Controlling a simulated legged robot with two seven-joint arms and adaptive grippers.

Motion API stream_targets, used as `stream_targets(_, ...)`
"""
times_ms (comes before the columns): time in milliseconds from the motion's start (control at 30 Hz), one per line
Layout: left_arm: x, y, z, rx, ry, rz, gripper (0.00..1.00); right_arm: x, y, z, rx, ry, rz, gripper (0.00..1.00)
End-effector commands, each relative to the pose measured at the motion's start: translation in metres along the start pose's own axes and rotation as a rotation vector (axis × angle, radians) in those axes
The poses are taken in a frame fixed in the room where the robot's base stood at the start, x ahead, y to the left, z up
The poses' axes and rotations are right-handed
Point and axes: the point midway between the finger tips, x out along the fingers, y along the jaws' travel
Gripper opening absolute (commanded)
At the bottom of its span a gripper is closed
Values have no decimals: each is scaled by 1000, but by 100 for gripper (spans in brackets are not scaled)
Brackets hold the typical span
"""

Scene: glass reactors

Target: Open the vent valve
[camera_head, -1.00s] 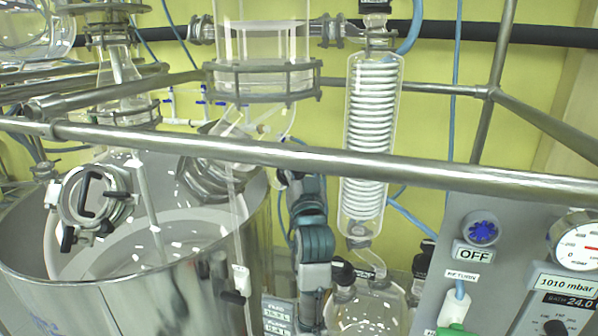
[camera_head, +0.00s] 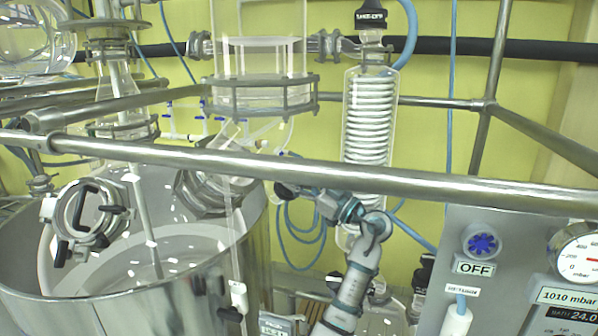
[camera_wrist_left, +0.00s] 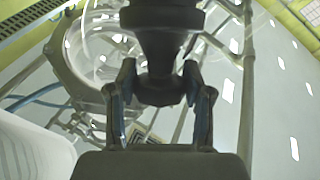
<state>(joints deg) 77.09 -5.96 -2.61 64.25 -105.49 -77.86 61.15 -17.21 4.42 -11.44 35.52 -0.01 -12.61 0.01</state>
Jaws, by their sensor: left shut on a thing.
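One arm rises at the lower middle of the head view, and its gripper, my left gripper (camera_head: 292,190), points left just under the steel rail. In the left wrist view the left gripper (camera_wrist_left: 162,98) has its two fingers on either side of a dark, rounded knob (camera_wrist_left: 160,85), and it is shut on it. The knob joins a thicker dark body above. It appears to be the vent valve, but no label on it can be read. In the head view a small dark part shows at the fingertips. My right gripper is not in view.
A steel rail (camera_head: 400,182) crosses in front of the glassware. A coil condenser (camera_head: 368,120) stands right of the gripper, with a black take-off knob (camera_head: 371,18) above. A large steel vessel (camera_head: 130,290) stands left. A control panel (camera_head: 480,210) with a blue knob is at right.

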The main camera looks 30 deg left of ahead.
Motion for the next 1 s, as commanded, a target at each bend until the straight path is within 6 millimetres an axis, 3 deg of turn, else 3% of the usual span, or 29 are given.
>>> stream_targets(233, 1, 1, 1, -22, -5, -71, 16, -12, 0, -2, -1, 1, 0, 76)
stream_targets(767, 0, 0, 2, -31, -6, -89, 16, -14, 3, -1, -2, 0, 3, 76)
stream_targets(800, 0, 0, 2, -31, -6, -89, 60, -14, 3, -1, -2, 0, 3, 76)
stream_targets(867, 0, 0, 2, -31, -5, -89, 75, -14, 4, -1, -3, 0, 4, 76)
stream_targets(1000, 0, 0, 0, -33, -4, -89, 76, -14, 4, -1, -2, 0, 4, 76)
